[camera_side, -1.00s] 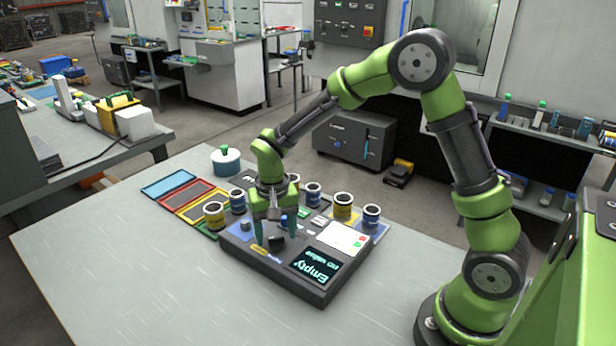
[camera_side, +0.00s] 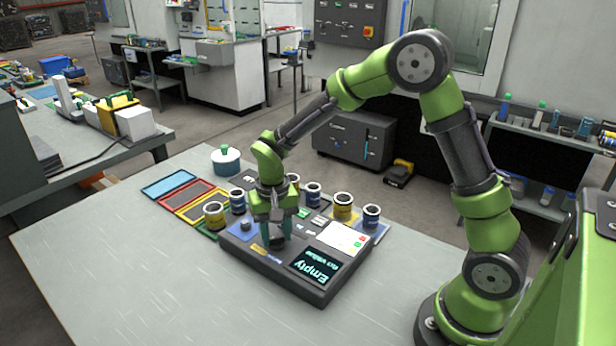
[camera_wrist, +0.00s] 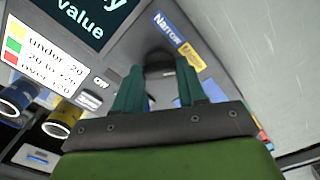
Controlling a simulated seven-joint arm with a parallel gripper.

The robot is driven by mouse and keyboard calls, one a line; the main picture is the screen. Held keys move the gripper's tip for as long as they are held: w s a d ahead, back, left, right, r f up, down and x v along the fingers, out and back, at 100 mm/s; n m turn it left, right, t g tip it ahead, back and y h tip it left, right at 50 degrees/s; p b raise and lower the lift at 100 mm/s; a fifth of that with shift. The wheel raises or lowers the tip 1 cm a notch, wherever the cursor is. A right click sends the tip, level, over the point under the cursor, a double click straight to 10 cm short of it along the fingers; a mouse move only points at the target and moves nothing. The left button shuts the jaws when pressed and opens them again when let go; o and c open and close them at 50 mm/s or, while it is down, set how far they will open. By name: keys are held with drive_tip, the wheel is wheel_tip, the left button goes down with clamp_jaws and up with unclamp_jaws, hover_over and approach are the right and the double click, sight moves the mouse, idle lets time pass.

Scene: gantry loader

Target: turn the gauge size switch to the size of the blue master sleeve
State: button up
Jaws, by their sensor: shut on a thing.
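The gauge (camera_side: 262,268) is a dark box on the table, with a lit screen (camera_side: 314,266) reading "Empty" and "no value". My gripper (camera_side: 276,242) is low over its front part. In the wrist view my two green fingers (camera_wrist: 160,92) are shut on the black size switch knob (camera_wrist: 160,62), which they partly hide. A blue "Narrow" label (camera_wrist: 167,24) and a yellow label (camera_wrist: 191,57) lie beside the knob. I cannot tell which way the knob points. A blue sleeve (camera_side: 371,217) stands at the gauge's right end; I cannot tell whether it is the master.
A yellow sleeve (camera_side: 343,207) stands beside that blue one. More blue and yellow sleeves stand around the gauge, including a yellow one (camera_side: 214,216) at left. Coloured trays (camera_side: 170,184) and a blue-grey lidded pot (camera_side: 226,161) lie behind. The table front is clear.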

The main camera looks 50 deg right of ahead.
sight(276, 237)
drive_tip(key=n, duration=1.3)
drive_tip(key=shift+n, duration=0.4)
idle(0.5)
drive_tip(key=o, duration=1.1)
drive_tip(key=shift+c, duration=0.2)
wheel_tip(276, 237, up, 17)
